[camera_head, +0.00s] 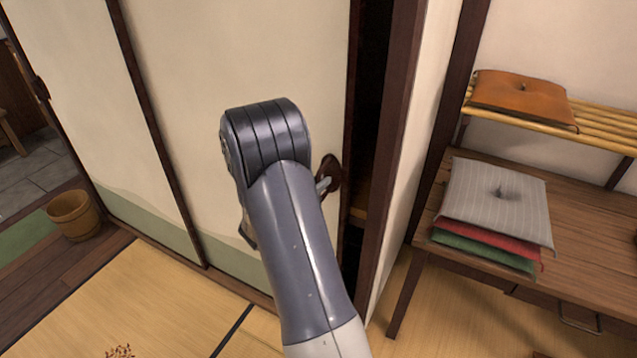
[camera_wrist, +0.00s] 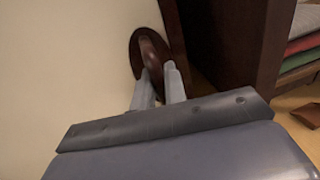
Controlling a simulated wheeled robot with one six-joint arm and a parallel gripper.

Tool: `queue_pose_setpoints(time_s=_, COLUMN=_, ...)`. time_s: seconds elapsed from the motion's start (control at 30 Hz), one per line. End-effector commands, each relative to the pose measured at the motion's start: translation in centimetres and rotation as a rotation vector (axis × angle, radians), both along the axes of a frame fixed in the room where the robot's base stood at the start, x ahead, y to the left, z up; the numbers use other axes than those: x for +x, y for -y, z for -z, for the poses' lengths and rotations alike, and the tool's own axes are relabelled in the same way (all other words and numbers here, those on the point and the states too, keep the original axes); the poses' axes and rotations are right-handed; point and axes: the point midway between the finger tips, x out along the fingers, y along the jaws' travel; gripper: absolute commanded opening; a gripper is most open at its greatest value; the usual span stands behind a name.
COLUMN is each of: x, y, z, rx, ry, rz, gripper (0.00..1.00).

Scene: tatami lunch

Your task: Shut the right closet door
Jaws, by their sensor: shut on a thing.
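The right closet door (camera_head: 290,60) is a cream sliding panel with a dark wood frame. A dark narrow gap (camera_head: 372,90) stands open between its right edge and the dark closet post (camera_head: 400,100). Its dark oval handle (camera_head: 331,172) sits near the right edge of the panel. In the wrist view the handle (camera_wrist: 150,52) is at the top centre, with my gripper (camera_wrist: 160,82) shut on its raised middle part. In the head view my arm hides most of the gripper (camera_head: 323,184) and part of the door.
A wooden table (camera_head: 580,220) at right holds stacked cushions (camera_head: 500,200), with an orange cushion (camera_head: 522,95) on a slatted shelf (camera_head: 610,130) behind. A wooden bucket (camera_head: 74,215) stands at left. Tatami floor (camera_head: 120,290) lies open in front of the closet.

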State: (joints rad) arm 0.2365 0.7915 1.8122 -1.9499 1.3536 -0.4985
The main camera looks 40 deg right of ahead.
Motion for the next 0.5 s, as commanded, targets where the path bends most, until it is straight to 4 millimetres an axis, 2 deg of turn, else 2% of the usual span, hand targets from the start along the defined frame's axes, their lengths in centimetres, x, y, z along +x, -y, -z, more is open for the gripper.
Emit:
queue_pose_setpoints(time_s=0.07, x=-0.8, y=0.4, z=0.1, rx=0.0, ry=0.0, rz=0.004, gripper=0.0)
queue_pose_setpoints(time_s=0.3, x=-5.4, y=2.3, z=0.3, rx=-0.002, ry=-0.001, rz=0.01, gripper=0.0)
queue_pose_setpoints(time_s=0.5, x=-7.3, y=3.1, z=0.1, rx=-0.001, ry=0.001, rz=0.004, gripper=0.0)
